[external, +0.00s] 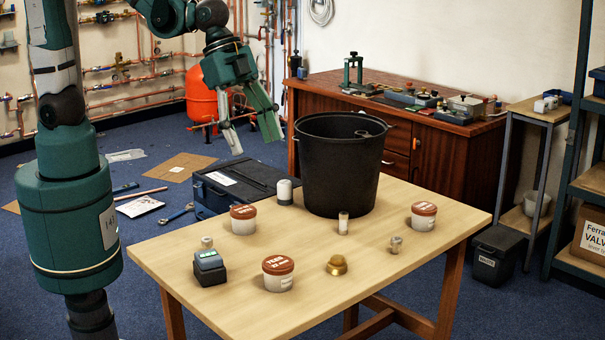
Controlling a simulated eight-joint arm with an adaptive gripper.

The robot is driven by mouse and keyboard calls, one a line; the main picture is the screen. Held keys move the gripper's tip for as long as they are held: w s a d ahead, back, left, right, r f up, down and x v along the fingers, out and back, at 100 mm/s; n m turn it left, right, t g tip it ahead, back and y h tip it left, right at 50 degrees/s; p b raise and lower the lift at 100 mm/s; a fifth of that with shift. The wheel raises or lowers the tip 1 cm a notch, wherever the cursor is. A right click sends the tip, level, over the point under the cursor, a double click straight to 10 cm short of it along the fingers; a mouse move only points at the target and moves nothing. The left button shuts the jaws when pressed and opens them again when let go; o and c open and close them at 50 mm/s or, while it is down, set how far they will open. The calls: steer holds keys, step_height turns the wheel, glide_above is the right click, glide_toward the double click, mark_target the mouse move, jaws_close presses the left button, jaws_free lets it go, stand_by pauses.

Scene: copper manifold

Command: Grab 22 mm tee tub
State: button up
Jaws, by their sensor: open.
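Three white tubs with reddish-brown lids stand upright on the wooden table. The front tub (278,273) has lid lettering that looks like "TEES 22 mm". A second tub (243,219) stands at the back left, and a third tub (423,216) at the right; their lid print is too small to read. My gripper (254,138) is open and empty, its fingers pointing down. It is in the air above and behind the table's back left, apart from all the tubs.
A tall black bucket (338,165) stands at the table's back. A grey-and-black block (209,267), a brass fitting (337,265), a small clear vial (343,223), small jars and a white-topped cylinder (284,192) stand among the tubs.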

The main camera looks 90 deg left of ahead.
mark_target(278, 262)
steer(key=shift+w+d+f+m+g+h+b, duration=0.35)
steer(key=shift+w+d+f+m, duration=0.55)
steer(key=shift+d+f, duration=1.55)
steer(key=shift+w+d+f+m+g+h+b, duration=0.1)
steer(key=shift+w+d+f+m+g+b, duration=0.6)
steer(key=shift+d+f, duration=1.75)
steer(key=shift+w+d+f+m+g+h, duration=0.2)
steer(key=shift+w+d+f+m, duration=1.3)
steer(key=shift+f, duration=1.55)
steer(key=shift+s+d, duration=0.3)
steer(key=shift+s, duration=0.2)
steer(key=shift+b+x, duration=0.3)
steer(key=shift+x, duration=1)
steer(key=shift+w, duration=0.1)
steer(key=shift+b+x, duration=0.7)
steer(key=shift+x, duration=1.9)
steer(key=shift+w, duration=0.1)
steer(key=shift+c, duration=0.7)
